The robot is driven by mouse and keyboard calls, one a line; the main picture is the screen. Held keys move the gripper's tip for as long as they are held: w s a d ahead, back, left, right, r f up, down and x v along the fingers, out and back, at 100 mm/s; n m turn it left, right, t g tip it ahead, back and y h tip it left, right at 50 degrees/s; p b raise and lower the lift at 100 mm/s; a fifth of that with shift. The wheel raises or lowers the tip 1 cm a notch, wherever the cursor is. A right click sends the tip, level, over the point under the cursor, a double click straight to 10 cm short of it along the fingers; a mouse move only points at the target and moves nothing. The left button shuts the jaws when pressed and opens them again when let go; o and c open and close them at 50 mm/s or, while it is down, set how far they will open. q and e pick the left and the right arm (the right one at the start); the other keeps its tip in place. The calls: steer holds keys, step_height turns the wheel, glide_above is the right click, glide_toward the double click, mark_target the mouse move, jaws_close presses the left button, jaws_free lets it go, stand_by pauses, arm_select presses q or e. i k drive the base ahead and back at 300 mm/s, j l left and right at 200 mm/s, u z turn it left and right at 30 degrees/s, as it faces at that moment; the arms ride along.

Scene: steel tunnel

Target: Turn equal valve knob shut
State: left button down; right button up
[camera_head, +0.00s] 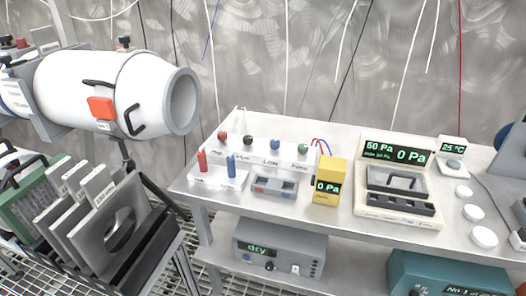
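A white valve manifold (262,159) stands on the steel table and carries a row of round knobs. How far each knob is turned cannot be seen. Neither of my grippers is in view, and nothing touches the knobs.
In front of the manifold stand red (202,160) and blue (231,166) fittings and a grey box (274,187). A yellow meter (328,181) reads 0 Pa. A gauge unit (397,149) stands right. A white cylinder (115,90) and plate rack fill the left.

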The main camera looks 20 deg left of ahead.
mark_target(248, 140)
steer(key=i+l+u, duration=0.1)
steer(key=u, duration=0.65)
